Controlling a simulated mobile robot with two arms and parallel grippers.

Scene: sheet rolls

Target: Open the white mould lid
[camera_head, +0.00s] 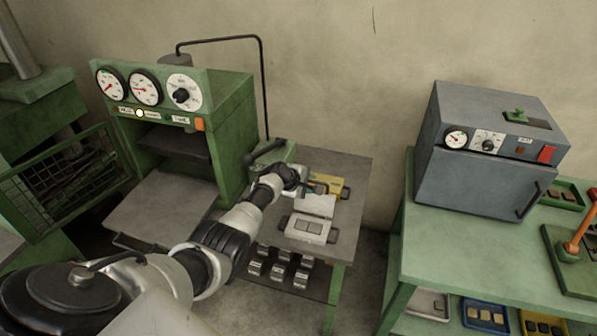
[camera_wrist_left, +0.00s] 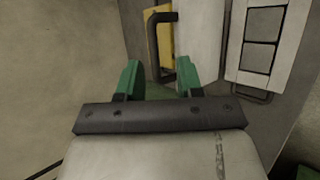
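The white mould stands on the metal-topped table beside the green press. Its base (camera_head: 306,229) shows its rectangular cavities uncovered, also in the left wrist view (camera_wrist_left: 282,42). The white lid (camera_head: 315,205) is swung back behind the base, towards the yellow mould (camera_head: 333,184). In the left wrist view the lid is a plain pale panel (camera_wrist_left: 199,38). A black handle (camera_wrist_left: 157,45) lies between lid and yellow mould; I cannot tell which it belongs to. My left gripper (camera_head: 309,187) is open near the lid's far edge; its green fingers (camera_wrist_left: 158,82) hold nothing. My right gripper is out of view.
The green press (camera_head: 230,130) with gauges stands left of the moulds. Several small metal blocks (camera_head: 280,270) lie on the shelf below. A grey oven (camera_head: 485,185) stands on the green bench (camera_head: 430,240) at right, with a floor gap between.

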